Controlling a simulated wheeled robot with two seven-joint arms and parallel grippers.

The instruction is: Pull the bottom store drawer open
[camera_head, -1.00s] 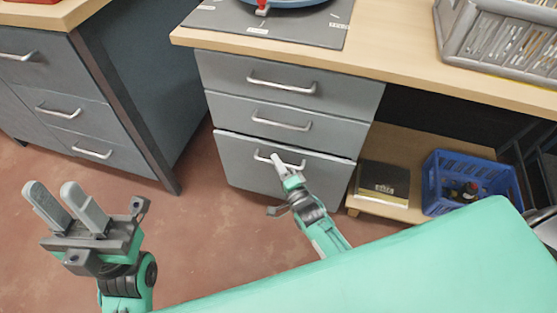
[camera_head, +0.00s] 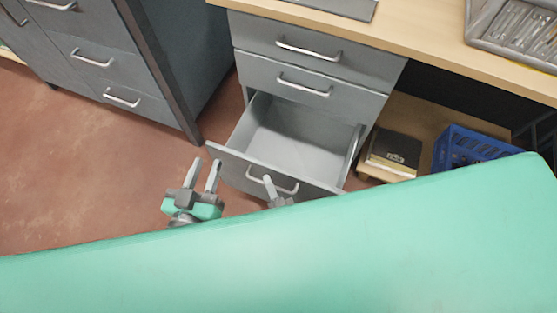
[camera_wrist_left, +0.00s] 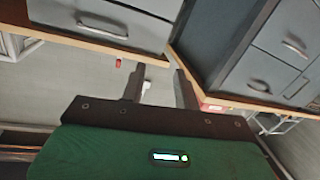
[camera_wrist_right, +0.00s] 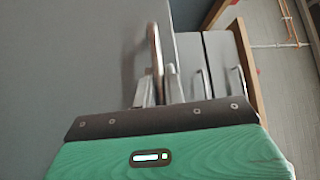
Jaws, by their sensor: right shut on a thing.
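The bottom store drawer (camera_head: 300,139) is grey and stands well out from the cabinet in the head view; the part of its inside that shows is bare. Its metal handle (camera_head: 285,187) is on the front panel. My right gripper (camera_head: 268,180) is shut on this handle; the handle also shows between its fingers in the right wrist view (camera_wrist_right: 155,48). My left gripper (camera_head: 203,166) is open and empty, just left of the drawer front. In the left wrist view its fingers (camera_wrist_left: 158,78) are apart with nothing between them.
Two shut drawers (camera_head: 300,85) are above the open one. Another grey cabinet (camera_head: 100,60) stands at the left. A dark box (camera_head: 394,152) and a blue crate (camera_head: 465,148) are on a low shelf at the right. Red floor (camera_head: 80,180) is clear at the left.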

